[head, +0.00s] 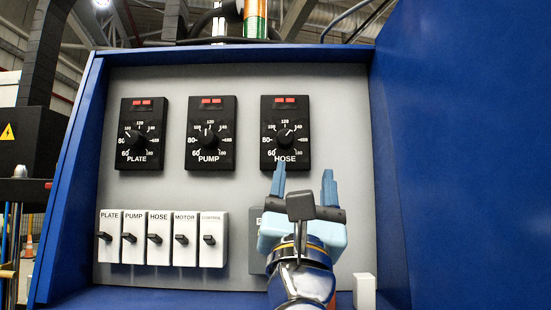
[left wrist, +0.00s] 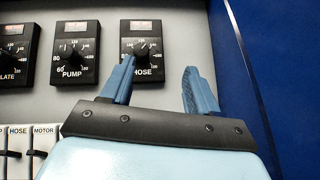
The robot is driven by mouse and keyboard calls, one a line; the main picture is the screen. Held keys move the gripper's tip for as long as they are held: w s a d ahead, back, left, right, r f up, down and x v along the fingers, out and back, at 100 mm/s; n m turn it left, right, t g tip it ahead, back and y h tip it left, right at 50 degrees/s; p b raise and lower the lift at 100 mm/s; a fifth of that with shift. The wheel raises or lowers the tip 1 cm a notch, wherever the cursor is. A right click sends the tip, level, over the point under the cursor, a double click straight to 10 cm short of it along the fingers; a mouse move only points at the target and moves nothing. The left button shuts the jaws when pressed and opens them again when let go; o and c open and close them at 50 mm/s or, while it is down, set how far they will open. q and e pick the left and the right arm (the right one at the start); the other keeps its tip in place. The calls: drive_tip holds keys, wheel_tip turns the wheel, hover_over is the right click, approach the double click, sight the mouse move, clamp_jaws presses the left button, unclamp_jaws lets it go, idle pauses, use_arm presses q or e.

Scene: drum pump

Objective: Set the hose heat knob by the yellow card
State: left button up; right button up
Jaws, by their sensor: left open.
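The black HOSE dial (head: 285,133) is at the right of the row of dials on the grey panel. Its round knob (head: 285,139) has a pointer tilted up and to the right, and two red displays sit above it. My left gripper (head: 303,178) is open and empty, just below and a little right of the HOSE dial, with blue fingers pointing up. In the left wrist view the HOSE knob (left wrist: 142,51) is above and left of the gap between the fingers, and the left finger overlaps the dial's lower part. No yellow card shows. My right gripper is not in view.
The PUMP dial (head: 209,133) and PLATE dial (head: 138,133) are to the left. Several white switch boxes (head: 160,238) line the panel below. A grey box (head: 257,238) is partly hidden behind my gripper. The blue cabinet wall (head: 465,150) bounds the right side.

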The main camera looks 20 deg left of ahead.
sight(286, 142)
use_arm(q)
drive_tip(key=w+a+r+n+y+p, duration=0.1)
drive_tip(key=w+r+p, duration=0.1)
drive_tip(key=w, duration=0.1)
drive_tip(key=w+a+r+n+g+y+p, duration=0.1)
drive_tip(key=w+a+r+n+p, duration=0.1)
drive_tip(key=w, duration=0.1)
drive_tip(key=w+a+r+n+y+p, duration=0.1)
drive_tip(key=w+a+r+p, duration=0.1)
drive_tip(key=w, duration=0.1)
drive_tip(key=shift+w+r+n+y, duration=0.15)
drive_tip(key=shift+r+n+y, duration=0.15)
drive_tip(key=shift+r, duration=0.1)
drive_tip(key=shift+w+a+r, duration=0.15)
drive_tip(key=shift+w+r, duration=0.15)
drive_tip(key=shift+w, duration=0.1)
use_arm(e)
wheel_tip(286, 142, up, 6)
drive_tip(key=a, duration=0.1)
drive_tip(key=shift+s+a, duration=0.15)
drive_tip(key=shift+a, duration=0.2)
